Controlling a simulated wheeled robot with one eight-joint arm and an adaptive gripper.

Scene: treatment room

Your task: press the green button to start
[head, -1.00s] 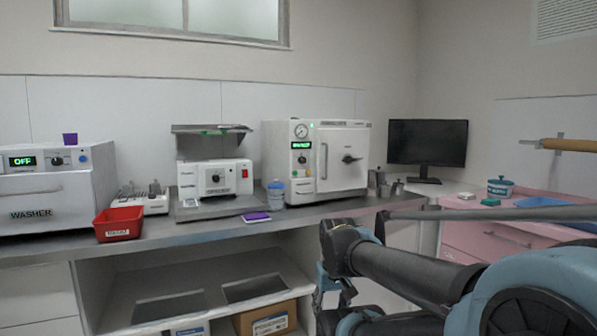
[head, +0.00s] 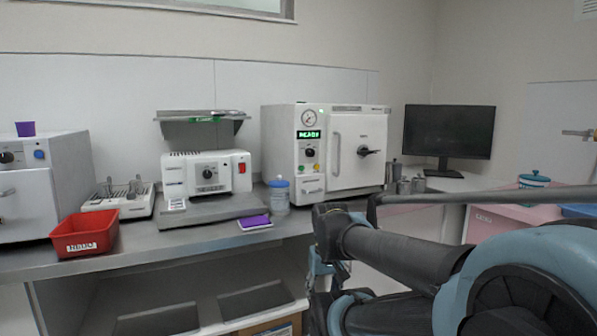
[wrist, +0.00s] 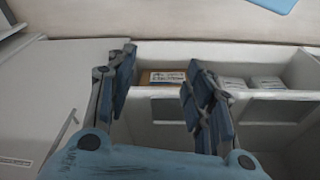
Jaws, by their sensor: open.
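The white autoclave (head: 359,117) stands on the counter with its door shut. Its small display (head: 308,134) glows green and reads READY. On its left panel, a green button (head: 316,168) sits low, beside a yellow one and below a black knob. My gripper shows in the wrist view (wrist: 160,85) with its two blue fingers wide apart and nothing between them. In the head view my arm is at the lower right, and the gripper hangs partly hidden below the counter's front edge, well apart from the button.
A red bin (head: 84,234) and a white sealer-like device (head: 207,177) are farther left. Below the counter, open shelves (wrist: 255,120) hold boxes. A monitor (head: 447,132) stands right.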

